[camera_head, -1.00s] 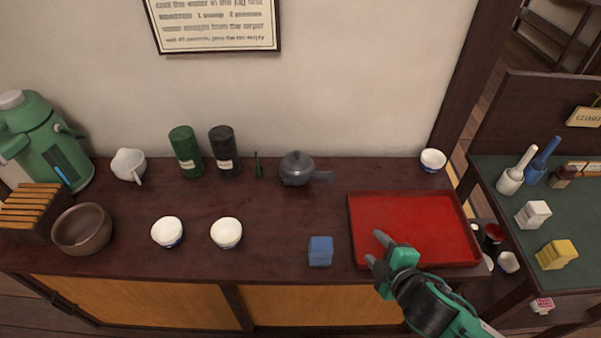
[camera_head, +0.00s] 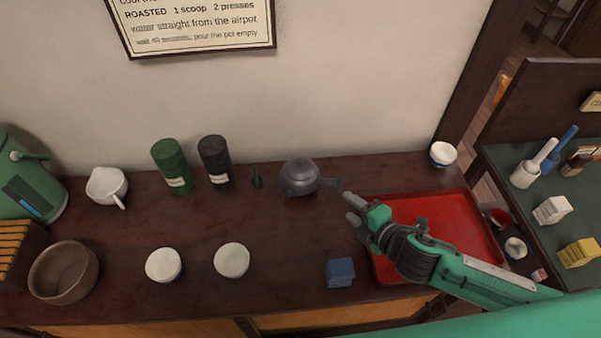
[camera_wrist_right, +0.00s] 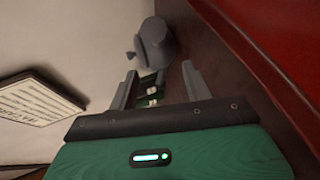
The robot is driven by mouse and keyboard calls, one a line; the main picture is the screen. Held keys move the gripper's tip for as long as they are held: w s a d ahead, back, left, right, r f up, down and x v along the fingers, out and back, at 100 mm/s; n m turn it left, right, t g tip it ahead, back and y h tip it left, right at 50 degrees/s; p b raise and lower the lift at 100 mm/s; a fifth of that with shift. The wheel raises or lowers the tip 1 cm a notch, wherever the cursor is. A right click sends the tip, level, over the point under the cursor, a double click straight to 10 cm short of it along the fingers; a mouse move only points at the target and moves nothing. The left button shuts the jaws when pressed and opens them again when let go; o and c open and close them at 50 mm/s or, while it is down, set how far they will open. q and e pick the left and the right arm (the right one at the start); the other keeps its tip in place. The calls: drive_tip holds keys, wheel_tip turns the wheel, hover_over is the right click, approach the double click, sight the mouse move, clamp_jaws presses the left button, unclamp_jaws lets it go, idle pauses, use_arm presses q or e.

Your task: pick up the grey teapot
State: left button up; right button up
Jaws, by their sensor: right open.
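The grey teapot (camera_head: 300,177) stands upright on the dark wooden counter near the wall, with its side handle pointing right. My left gripper is not in view.
Two white cups (camera_head: 231,260) and a blue block-like item (camera_head: 340,272) stand toward the counter's front. A white cup (camera_head: 443,154) stands at the right back.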

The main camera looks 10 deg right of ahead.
sight(328, 187)
drive_tip(key=x, duration=0.7)
drive_tip(key=shift+w, duration=0.1)
drive_tip(key=x, duration=0.3)
drive_tip(key=p+x, duration=0.1)
drive_tip(key=x, duration=0.1)
drive_tip(key=shift+w+d+r, duration=0.1)
drive_tip(key=shift+w+d, duration=0.2)
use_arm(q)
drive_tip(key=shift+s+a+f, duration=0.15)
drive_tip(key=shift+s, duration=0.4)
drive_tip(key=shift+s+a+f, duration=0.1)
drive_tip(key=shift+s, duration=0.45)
use_arm(e)
drive_tip(key=shift+c, duration=0.4)
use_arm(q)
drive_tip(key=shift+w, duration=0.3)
use_arm(e)
clamp_jaws()
